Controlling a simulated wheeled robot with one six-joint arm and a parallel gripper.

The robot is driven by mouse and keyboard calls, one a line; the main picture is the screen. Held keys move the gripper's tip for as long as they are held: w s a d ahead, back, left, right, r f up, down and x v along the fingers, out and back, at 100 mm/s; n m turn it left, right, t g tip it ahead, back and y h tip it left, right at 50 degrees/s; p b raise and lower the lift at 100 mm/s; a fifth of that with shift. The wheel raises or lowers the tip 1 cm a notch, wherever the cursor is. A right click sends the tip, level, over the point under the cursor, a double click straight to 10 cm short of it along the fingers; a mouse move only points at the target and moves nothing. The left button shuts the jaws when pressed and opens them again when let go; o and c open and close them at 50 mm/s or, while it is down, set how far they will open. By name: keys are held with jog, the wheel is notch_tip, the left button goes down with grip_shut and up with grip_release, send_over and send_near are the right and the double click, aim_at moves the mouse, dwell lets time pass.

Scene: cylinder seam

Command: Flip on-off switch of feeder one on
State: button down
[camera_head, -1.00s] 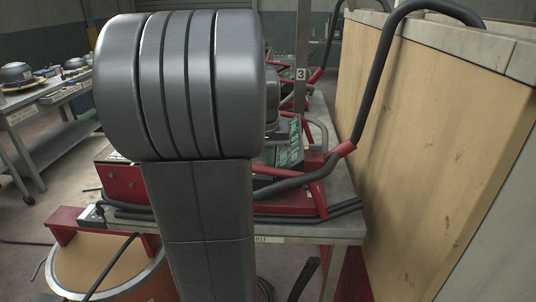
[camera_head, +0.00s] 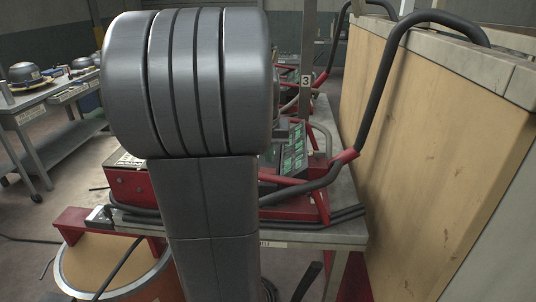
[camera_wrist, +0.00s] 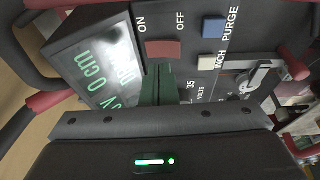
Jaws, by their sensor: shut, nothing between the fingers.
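In the wrist view, the feeder's grey control panel (camera_wrist: 262,22) fills the upper part of the picture. A red rocker switch (camera_wrist: 163,49) sits on it, below the words ON and OFF, with ON on the left side. My gripper (camera_wrist: 158,68) is shut and empty, its dark green fingers just below the red switch in the picture. I cannot tell whether the tips touch it. In the head view, the red feeder (camera_head: 128,187) stands on a grey table, partly hidden behind my arm. My gripper and the switch are hidden there.
A blue PURGE button (camera_wrist: 213,28) and a cream INCH button (camera_wrist: 207,61) sit right of the switch. A screen (camera_wrist: 95,65) with green text is at left.

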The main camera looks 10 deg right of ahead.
jog(key=d+v, duration=0.2)
jog(key=v, duration=0.9)
jog(key=shift+s+d+r, duration=0.2)
jog(key=shift+s+d, duration=0.05)
jog(key=shift+s, duration=0.05)
jog(key=shift+f, duration=0.15)
jog(key=x, duration=0.2)
jog(key=a+x, duration=0.1)
jog(key=x, duration=0.5)
jog(key=shift+w+a+f+b, duration=0.1)
jog(key=shift+w+a+b, duration=0.25)
jog(key=shift+w, duration=0.05)
jog(key=shift+f+b, duration=0.1)
jog(key=shift+b, duration=0.8)
jog(key=shift+f+b, duration=0.1)
jog(key=shift+b, duration=0.75)
jog(key=v, duration=0.8)
jog(key=shift+p, duration=0.35)
